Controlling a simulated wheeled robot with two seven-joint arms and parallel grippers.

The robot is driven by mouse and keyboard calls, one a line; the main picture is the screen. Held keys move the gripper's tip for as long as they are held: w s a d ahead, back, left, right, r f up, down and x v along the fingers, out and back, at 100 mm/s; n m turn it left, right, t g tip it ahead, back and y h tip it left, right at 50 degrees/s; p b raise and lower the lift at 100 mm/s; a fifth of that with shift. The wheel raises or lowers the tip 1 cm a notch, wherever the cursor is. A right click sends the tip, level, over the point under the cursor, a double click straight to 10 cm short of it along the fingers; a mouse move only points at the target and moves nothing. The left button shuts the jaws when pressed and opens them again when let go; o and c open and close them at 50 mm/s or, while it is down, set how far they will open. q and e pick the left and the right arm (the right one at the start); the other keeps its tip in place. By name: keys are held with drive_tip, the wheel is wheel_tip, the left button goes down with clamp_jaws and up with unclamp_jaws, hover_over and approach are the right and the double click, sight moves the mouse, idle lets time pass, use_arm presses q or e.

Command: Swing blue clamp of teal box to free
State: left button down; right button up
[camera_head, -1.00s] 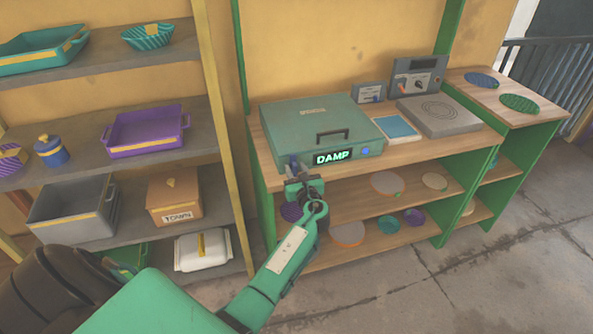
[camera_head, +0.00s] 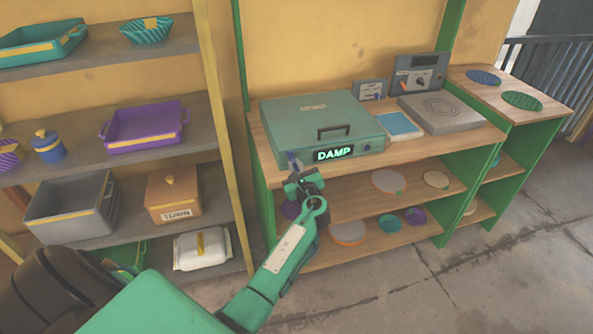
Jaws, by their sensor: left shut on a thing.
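The teal box (camera_head: 322,118) sits closed on the wooden workbench, with a dark handle on its lid and a lit "DAMP" display (camera_head: 334,154) on its front. The blue clamp (camera_head: 293,158) is at the box's front left corner and looks tilted. My left gripper (camera_head: 298,176) is at the clamp, shut on its lower part; the fingers hide much of the clamp. My right gripper is not in view.
A blue-topped pad (camera_head: 399,125) and a grey plate unit (camera_head: 440,113) stand right of the box. Shelves with a purple tray (camera_head: 145,130) and other containers are at left. Discs and bowls lie on the bench's lower shelf.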

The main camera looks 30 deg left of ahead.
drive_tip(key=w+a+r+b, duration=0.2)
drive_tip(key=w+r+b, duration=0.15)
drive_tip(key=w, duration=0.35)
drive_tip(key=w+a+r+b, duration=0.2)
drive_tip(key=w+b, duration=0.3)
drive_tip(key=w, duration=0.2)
use_arm(q)
drive_tip(key=shift+s+a+f+n+b, duration=0.15)
drive_tip(key=shift+n+b, duration=0.55)
drive_tip(key=shift+n, duration=1.8)
drive_tip(key=shift+s+a+f+n+b, duration=0.1)
drive_tip(key=shift+f+n+b, duration=0.4)
drive_tip(key=shift+n, duration=2)
drive_tip(key=shift+s+a+n+b, duration=0.1)
drive_tip(key=shift+n+b, duration=0.8)
drive_tip(key=shift+n, duration=1.6)
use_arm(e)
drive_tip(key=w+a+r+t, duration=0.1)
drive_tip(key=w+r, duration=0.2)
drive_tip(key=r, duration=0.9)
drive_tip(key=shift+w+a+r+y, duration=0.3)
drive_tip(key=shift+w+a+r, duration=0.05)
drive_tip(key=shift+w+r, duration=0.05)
use_arm(q)
drive_tip(key=c, duration=1.4)
unclamp_jaws()
drive_tip(key=shift+c, duration=0.2)
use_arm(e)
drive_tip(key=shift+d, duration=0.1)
